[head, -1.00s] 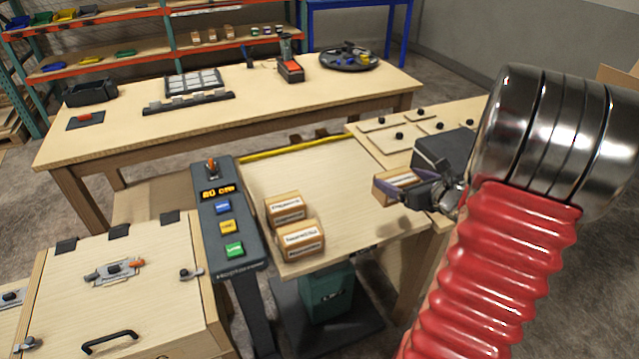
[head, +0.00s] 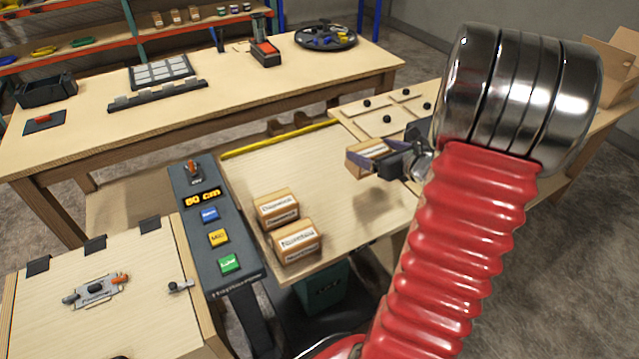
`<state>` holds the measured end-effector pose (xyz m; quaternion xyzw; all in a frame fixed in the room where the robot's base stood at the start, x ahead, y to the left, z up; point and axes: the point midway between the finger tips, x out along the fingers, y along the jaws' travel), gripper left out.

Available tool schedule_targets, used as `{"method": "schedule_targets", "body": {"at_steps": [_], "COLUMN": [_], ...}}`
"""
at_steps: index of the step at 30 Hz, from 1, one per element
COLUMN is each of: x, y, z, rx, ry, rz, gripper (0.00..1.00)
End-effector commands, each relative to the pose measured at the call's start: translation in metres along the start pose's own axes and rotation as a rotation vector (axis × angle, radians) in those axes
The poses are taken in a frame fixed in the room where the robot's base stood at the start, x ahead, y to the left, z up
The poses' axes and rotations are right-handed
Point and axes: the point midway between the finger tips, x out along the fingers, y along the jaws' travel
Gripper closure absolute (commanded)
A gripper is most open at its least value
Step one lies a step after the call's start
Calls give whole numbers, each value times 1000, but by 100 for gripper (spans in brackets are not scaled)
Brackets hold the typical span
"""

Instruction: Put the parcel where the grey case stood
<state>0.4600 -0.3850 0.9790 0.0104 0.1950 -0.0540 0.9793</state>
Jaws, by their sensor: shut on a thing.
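My gripper (head: 374,161) is shut on a small brown parcel (head: 366,153) with a white label. It holds the parcel above the right part of the pale lift tabletop (head: 345,215), with a shadow on the wood below. Two similar labelled boxes stand on this tabletop at its left: one behind (head: 277,208) and one in front (head: 297,242). I cannot make out a grey case. My arm hides part of the area to the right.
A dark console (head: 215,240) with a lit "80 cm" display and blue, yellow and green buttons stands left of the tabletop. A wooden board with black knobs (head: 385,118) lies behind my gripper. A long bench (head: 225,100) runs across the back. The middle of the tabletop is clear.

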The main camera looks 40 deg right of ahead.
Motion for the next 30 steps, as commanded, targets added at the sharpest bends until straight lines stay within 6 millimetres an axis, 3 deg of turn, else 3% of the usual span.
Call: {"method": "schedule_targets", "body": {"at_steps": [5, 15, 30], "x": [4, 20, 23], "y": [0, -1, -1], "z": [-10, -50, -58], "rx": [3, 2, 2], "ry": [0, 0, -1], "rz": [0, -1, -2], "gripper": [45, 45, 45]}}
